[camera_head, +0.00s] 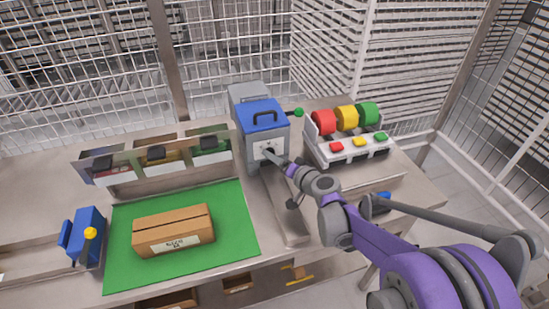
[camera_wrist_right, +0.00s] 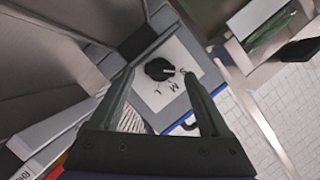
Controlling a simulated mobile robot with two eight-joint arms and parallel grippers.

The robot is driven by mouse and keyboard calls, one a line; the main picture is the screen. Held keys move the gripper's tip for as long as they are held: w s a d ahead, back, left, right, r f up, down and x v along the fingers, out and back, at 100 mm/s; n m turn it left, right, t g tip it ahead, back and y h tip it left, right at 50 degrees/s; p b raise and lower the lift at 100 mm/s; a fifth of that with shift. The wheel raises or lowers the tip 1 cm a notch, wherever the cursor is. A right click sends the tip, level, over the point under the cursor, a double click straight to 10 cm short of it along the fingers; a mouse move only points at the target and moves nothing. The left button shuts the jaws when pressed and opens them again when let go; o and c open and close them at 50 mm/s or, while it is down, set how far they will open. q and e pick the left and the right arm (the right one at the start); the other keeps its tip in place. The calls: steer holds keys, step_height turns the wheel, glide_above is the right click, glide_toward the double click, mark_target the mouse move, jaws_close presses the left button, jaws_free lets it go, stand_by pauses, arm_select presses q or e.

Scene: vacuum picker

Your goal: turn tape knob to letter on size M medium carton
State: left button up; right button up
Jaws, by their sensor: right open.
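The tape machine (camera_head: 252,140) is a grey box with a blue top and handle at the back of the table. Its black knob (camera_wrist_right: 158,69) sits on a white plate (camera_wrist_right: 182,96) marked S, M and L. The knob's white mark points right, toward the S. My right gripper (camera_wrist_right: 160,76) is open, its two fingers on either side of the knob in the wrist view; I cannot tell if they touch it. In the head view my right gripper (camera_head: 272,156) hides the knob. A closed brown carton (camera_head: 190,219) with an unreadable white label lies on the green mat (camera_head: 233,205).
Several coloured label bins (camera_head: 155,168) stand behind the mat. A blue device with a yellow knob (camera_head: 90,233) is at the left. Red, yellow and green rolls (camera_head: 346,117) with buttons stand right of the machine. Wire mesh fencing encloses the back.

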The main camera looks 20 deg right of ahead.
steer(key=shift+x, duration=0.75)
jaws_close()
